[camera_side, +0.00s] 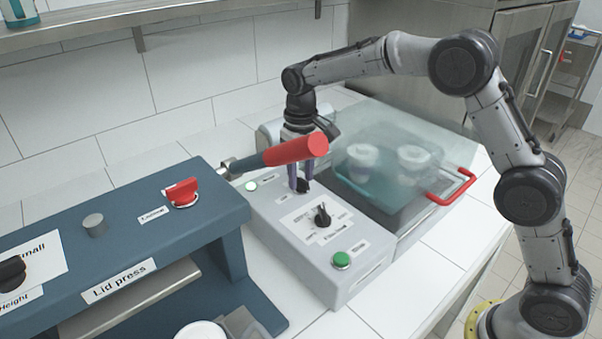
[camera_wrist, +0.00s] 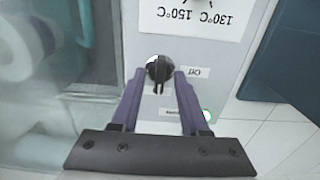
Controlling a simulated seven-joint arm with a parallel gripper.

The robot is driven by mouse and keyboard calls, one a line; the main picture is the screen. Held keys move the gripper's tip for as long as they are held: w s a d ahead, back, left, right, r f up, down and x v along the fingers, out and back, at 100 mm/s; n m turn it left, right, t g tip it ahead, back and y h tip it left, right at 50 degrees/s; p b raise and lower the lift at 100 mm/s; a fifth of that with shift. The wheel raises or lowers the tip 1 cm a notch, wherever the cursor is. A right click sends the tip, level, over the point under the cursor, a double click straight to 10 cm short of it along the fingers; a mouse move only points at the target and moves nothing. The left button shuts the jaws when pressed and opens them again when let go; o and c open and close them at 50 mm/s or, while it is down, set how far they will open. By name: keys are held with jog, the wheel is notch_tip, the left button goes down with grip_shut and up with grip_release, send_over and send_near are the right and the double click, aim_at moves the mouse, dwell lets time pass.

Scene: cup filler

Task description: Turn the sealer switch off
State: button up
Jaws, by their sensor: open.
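The sealer switch is a small black rotary knob (camera_wrist: 159,70) on the light grey control box, with an "Off" label beside it in the wrist view. In the side view the knob (camera_side: 302,186) shows low between my fingers. My gripper (camera_wrist: 160,76) is open, its two purple fingertips on either side of the knob. I cannot tell whether they touch it. In the side view my gripper (camera_side: 298,182) points down at the back end of the control box (camera_side: 290,240).
The control box also carries a black temperature dial (camera_side: 322,215) and a green button (camera_side: 342,260). A red handle (camera_side: 296,149) of the blue lid press (camera_side: 120,240) juts close to my gripper. A clear-lidded chamber (camera_side: 400,150) holding cups stands to the right.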

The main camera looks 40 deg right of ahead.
grip_shut()
jog(key=shift+n, duration=0.3)
jog(key=n, duration=0.3)
jog(key=shift+r+n, duration=0.1)
jog(key=shift+n, duration=0.3)
jog(key=n, duration=0.9)
jog(key=shift+n, duration=2.2)
